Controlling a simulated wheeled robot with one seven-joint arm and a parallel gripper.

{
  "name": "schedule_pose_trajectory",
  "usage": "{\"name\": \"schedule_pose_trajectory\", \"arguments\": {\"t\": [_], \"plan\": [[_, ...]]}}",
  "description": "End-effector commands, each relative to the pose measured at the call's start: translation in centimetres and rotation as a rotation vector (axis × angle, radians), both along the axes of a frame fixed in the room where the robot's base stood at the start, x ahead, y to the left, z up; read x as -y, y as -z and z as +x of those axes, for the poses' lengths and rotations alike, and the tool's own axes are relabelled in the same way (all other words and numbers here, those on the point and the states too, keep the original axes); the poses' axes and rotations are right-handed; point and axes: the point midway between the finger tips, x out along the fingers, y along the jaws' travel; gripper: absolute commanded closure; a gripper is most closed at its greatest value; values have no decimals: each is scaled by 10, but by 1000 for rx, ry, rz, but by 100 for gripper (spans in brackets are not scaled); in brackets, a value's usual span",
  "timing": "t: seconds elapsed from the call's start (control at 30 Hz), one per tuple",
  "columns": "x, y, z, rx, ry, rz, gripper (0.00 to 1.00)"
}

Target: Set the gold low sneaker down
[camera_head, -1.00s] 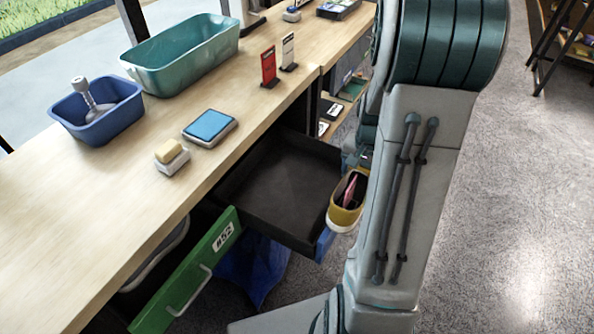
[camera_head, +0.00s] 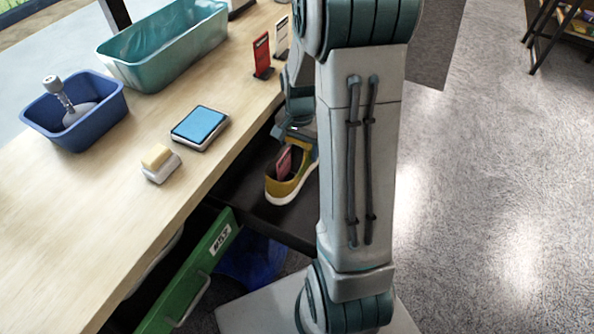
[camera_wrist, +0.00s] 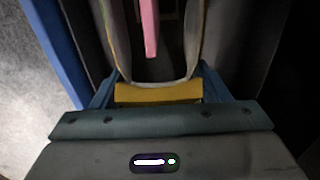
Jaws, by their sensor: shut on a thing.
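The gold low sneaker (camera_head: 287,186), with a white sole and a pink piece inside, is over the open dark drawer (camera_head: 237,200) in the head view. My gripper (camera_head: 300,133) is shut on its heel end, and the toe points toward the near side. In the wrist view, the sneaker's yellow heel (camera_wrist: 157,92) sits between the blue fingers of my gripper (camera_wrist: 155,86). A dark surface lies around the shoe there, with a blue edge strip at left. I cannot tell whether the sole touches the drawer floor. My arm hides the drawer's right part.
The wooden counter (camera_head: 60,220) carries a blue basin (camera_head: 75,125), a teal tub (camera_head: 165,50), a blue-topped pad (camera_head: 200,125), a sponge on a white holder (camera_head: 160,163) and a red sign (camera_head: 262,52). A green panel with a handle (camera_head: 188,275) stands open below.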

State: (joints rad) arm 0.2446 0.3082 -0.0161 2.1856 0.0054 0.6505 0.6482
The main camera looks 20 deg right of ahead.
Motion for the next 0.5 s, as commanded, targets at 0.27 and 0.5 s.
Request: {"name": "schedule_pose_trajectory", "arguments": {"t": [0.27, 0.5], "plan": [[0, 32, 0, 0, -1, 0, 64], [-1, 63, 0, 1, -2, 0, 64]]}}
